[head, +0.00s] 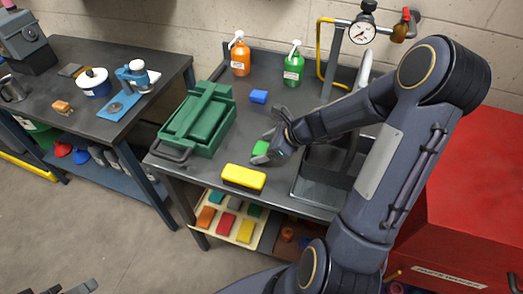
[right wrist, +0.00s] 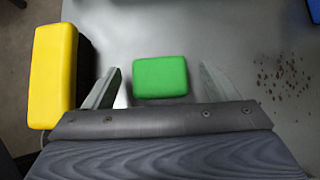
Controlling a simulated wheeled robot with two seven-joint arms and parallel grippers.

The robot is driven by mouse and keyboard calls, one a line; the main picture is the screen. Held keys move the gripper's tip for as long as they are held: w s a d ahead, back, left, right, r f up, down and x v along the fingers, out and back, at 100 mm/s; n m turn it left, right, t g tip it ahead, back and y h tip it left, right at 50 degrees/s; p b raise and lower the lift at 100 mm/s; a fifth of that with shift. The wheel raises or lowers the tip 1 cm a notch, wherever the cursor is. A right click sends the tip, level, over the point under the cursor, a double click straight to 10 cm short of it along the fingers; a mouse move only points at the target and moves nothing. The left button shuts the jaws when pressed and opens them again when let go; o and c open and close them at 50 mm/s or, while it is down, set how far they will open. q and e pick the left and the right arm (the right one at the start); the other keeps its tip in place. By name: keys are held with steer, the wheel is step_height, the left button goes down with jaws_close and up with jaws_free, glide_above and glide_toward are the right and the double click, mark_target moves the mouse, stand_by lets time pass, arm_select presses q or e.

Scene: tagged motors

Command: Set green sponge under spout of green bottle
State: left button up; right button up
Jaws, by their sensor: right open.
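The green sponge (head: 260,148) lies on the grey bench top, between the yellow sponge and the sink. My right gripper (head: 270,147) is open around it. In the right wrist view the green sponge (right wrist: 160,77) sits between the two fingers, with a gap on each side. The green bottle (head: 293,70), with a white pump spout on top, stands at the back of the bench, apart from the sponge. Part of my left gripper (head: 75,288) shows at the bottom left edge; its jaws are too cut off to judge.
A yellow sponge (head: 244,178) lies close by at the front edge; a blue one (head: 258,96) lies farther back. An orange bottle (head: 240,55) stands left of the green one. A green toolbox (head: 199,120) is left, the sink (head: 322,180) right. Dark crumbs (right wrist: 280,85) lie beside the gripper.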

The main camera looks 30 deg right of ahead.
steer(key=shift+x, duration=0.75)
steer(key=c, duration=1.1)
